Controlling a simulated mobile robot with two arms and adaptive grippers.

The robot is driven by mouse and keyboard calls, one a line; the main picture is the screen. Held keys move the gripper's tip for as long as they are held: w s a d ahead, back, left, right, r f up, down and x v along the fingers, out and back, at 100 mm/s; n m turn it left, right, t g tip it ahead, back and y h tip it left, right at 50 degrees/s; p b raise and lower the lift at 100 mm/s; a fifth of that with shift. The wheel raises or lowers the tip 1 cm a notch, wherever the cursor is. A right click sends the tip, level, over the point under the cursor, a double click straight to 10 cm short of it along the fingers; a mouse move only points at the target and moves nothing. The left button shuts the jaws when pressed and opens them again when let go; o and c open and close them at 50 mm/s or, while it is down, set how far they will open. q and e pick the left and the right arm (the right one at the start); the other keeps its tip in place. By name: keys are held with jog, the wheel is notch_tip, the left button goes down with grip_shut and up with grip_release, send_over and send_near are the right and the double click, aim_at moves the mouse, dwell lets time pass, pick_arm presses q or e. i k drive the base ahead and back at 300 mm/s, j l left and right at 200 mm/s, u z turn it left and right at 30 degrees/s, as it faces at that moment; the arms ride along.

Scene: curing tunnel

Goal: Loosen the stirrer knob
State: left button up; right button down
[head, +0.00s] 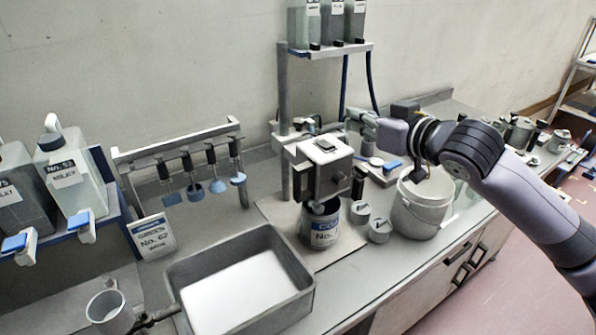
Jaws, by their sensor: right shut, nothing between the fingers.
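The stirrer (325,160) is a pale boxy head on an upright post, standing over an open labelled can (320,226) near the middle of the counter. Its knob cannot be picked out for certain; small dark parts show at the head's sides. My right arm reaches in from the right edge. My right gripper (352,117) is shut and empty, pointing left, behind and to the right of the stirrer head in the picture. I cannot tell whether its tips touch anything. My left gripper is not in view.
A white bucket (421,205) stands under my right arm. A grey tray (300,300) is in front. A rack of hanging stirring tools (180,150) and labelled jugs (72,170) stand left. A bottle shelf (325,50) rises behind.

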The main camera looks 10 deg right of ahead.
aim_at(299, 123)
jog(key=i+l+u, duration=0.15)
jog(key=l, duration=0.25)
jog(key=i+l+u, duration=0.2)
jog(key=l, duration=0.2)
jog(key=i+l+u, duration=0.15)
jog(key=l, duration=0.3)
jog(key=i+l+u, duration=0.15)
jog(key=l, duration=0.3)
jog(key=k, duration=0.05)
